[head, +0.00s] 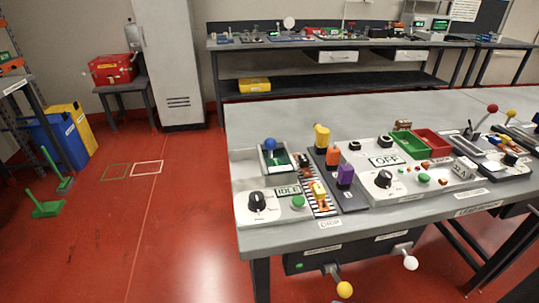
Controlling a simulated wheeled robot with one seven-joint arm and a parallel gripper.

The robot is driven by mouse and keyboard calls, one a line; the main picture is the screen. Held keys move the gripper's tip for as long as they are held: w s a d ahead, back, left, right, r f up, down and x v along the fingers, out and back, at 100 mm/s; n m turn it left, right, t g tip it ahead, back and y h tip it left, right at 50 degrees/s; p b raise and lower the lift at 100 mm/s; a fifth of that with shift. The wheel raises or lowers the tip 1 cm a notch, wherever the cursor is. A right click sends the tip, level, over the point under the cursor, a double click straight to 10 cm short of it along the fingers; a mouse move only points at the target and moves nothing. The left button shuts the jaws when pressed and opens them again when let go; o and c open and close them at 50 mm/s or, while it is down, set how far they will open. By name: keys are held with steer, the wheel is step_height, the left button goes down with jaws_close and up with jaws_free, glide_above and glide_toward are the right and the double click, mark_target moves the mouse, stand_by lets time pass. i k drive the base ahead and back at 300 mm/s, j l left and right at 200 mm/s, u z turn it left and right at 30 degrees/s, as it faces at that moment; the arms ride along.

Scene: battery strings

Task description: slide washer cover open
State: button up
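A pale machine panel sits at the near left corner of the grey table. It has a black dial (257,201), a display reading IDLE (287,191) and a green button (298,202). Behind the display is a dark, framed recess (274,160) with a blue ball knob (270,144) at its rear. I take this as the washer and its cover, but no label confirms it. The cover's edges are too small to tell how far open it is. My gripper is not in view.
Further right are a panel reading OFF (384,160), green (408,143) and red (434,142) bins and ball-topped levers (492,108). Yellow (344,289) and white knobs (410,263) stick out below the table.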

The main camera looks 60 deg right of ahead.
mark_target(271, 144)
steer(key=k+l, duration=0.15)
steer(key=k, duration=0.4)
steer(key=k+l, duration=0.15)
steer(key=k, duration=0.45)
